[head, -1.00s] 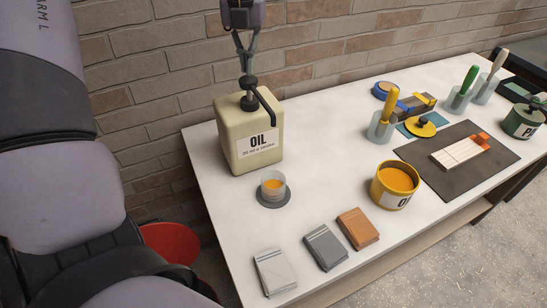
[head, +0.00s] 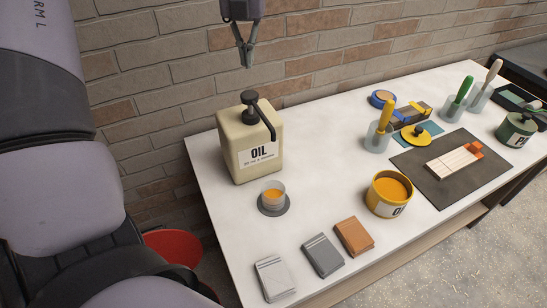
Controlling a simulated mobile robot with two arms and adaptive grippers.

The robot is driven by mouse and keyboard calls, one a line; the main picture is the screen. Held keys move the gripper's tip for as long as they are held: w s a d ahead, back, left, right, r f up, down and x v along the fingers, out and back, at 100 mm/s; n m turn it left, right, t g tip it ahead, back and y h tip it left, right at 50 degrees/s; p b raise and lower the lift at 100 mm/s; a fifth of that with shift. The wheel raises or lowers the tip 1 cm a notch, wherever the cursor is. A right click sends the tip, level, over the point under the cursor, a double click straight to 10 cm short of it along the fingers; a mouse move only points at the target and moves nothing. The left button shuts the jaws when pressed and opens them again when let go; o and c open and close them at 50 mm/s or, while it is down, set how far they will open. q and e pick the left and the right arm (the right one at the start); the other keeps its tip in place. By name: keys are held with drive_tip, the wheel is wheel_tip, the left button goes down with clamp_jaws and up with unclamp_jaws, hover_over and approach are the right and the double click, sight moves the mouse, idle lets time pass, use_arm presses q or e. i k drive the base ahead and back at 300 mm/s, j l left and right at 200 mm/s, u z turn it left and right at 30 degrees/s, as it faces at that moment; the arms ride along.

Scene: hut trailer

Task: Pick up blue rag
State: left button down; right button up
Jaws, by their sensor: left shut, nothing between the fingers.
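My left gripper (head: 247,62) hangs in the air, shut and empty, above and behind the black pump head of the oil jug. Three folded cloths lie along the table's front edge: a white one (head: 275,278), a grey one (head: 323,256) and an orange-brown one (head: 354,237). None of them looks blue. A flat teal piece (head: 404,140) lies partly under a yellow lid; I cannot tell whether it is cloth. My right gripper is not in view.
A red round thing (head: 173,249) is below, left.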

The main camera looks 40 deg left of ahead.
sight(357, 239)
drive_tip(key=k+l, duration=0.75)
drive_tip(key=l, duration=0.2)
